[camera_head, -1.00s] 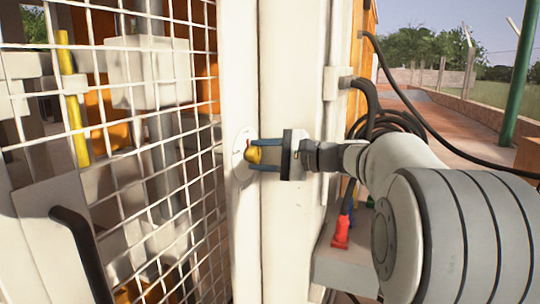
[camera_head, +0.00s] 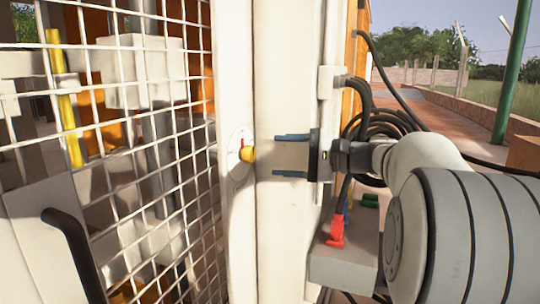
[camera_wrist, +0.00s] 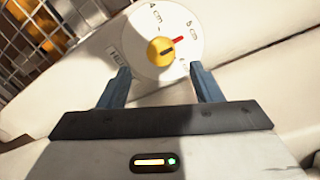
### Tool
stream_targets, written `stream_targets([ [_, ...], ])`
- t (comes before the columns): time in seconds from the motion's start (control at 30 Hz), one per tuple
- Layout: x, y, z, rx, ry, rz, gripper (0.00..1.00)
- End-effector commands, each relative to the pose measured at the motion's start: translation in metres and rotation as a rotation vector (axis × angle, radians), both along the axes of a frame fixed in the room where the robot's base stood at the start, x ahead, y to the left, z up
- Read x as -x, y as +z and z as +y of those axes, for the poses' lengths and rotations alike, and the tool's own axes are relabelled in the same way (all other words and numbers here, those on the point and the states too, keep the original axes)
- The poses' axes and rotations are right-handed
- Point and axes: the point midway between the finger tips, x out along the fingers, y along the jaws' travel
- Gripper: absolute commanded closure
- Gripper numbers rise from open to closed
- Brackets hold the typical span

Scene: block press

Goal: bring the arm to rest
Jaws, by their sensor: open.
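My gripper (camera_head: 278,156) is open and empty, with its two blue-grey fingers pointing left toward the white post. A yellow knob (camera_head: 248,154) with a red mark sits on a round white dial plate on the post, left of the fingertips and apart from them. In the wrist view the knob (camera_wrist: 161,51) shows beyond the open fingers (camera_wrist: 160,82), with its red pointer toward the upper right of the numbered dial plate (camera_wrist: 143,24).
A white wire mesh door (camera_head: 150,130) with a black handle (camera_head: 75,250) stands at the left. Black cables (camera_head: 385,125) hang behind my arm at the right. A grey ledge (camera_head: 345,260) with a red plug (camera_head: 337,232) is below my gripper.

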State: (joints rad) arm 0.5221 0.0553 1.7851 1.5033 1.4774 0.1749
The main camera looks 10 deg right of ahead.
Motion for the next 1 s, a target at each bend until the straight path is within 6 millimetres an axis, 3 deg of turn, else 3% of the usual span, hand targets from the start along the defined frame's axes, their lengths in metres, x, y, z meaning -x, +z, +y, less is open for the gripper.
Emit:
stream_targets([
  [0.47, 0.004, 0.001, -0.005, 0.000, 0.000, 0.000, 0.41],
  [0.63, 0.013, -0.007, 0.012, 0.069, 0.022, 0.037, 0.41],
  [0.77, 0.043, -0.034, 0.049, 0.267, 0.086, 0.116, 0.41],
  [0.9, 0.097, -0.077, 0.079, 0.583, 0.194, 0.184, 0.41],
  [1.0, 0.138, -0.103, 0.085, 0.821, 0.285, 0.191, 0.41],
])
